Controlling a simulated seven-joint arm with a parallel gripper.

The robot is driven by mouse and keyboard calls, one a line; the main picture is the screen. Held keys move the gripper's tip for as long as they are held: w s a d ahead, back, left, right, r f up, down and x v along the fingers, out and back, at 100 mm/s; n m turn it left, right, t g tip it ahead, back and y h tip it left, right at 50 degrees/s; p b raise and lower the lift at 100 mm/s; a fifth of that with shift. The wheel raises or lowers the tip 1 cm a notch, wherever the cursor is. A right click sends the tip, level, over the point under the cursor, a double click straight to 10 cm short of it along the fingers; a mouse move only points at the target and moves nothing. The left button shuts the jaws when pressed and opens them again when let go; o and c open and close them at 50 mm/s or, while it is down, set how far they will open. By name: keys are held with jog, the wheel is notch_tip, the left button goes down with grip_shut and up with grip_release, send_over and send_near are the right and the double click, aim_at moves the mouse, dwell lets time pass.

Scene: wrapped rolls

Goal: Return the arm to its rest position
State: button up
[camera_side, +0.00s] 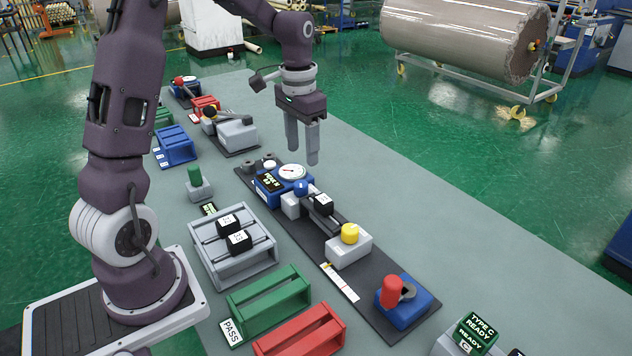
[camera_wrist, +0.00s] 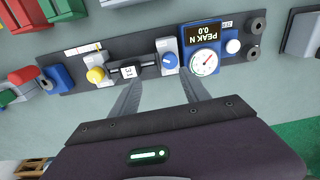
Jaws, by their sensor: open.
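My gripper (camera_side: 302,143) is raised above the grey work surface, fingers pointing down, near the blue gauge unit. Its two fingers are apart with nothing between them, and they also show in the wrist view (camera_wrist: 160,95). Below and beside it is a dark base strip (camera_side: 362,269) carrying the blue gauge unit with a round dial (camera_side: 292,171), a blue knob (camera_side: 301,187), a black labelled block (camera_side: 322,204) and a yellow knob (camera_side: 350,233). In the wrist view the gauge display (camera_wrist: 194,31) reads PEAK N 0.0.
A grey rack (camera_side: 233,264) holds two black blocks. A green rack (camera_side: 268,303) and a red rack (camera_side: 301,332) stand in front of it. A red handle (camera_side: 390,291) rises at the strip's near end. A blue rack (camera_side: 176,147) stands farther back.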

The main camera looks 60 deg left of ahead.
jog(key=s+d+r+t, duration=0.2)
jog(key=s+d+r, duration=0.6)
jog(key=d+r, duration=0.1)
jog(key=s+d+t, duration=0.3)
jog(key=s+d, duration=0.4)
jog(key=s, duration=0.7)
jog(key=shift+d+r+m, duration=0.15)
jog(key=shift+r+m, duration=0.05)
jog(key=shift+m, duration=0.1)
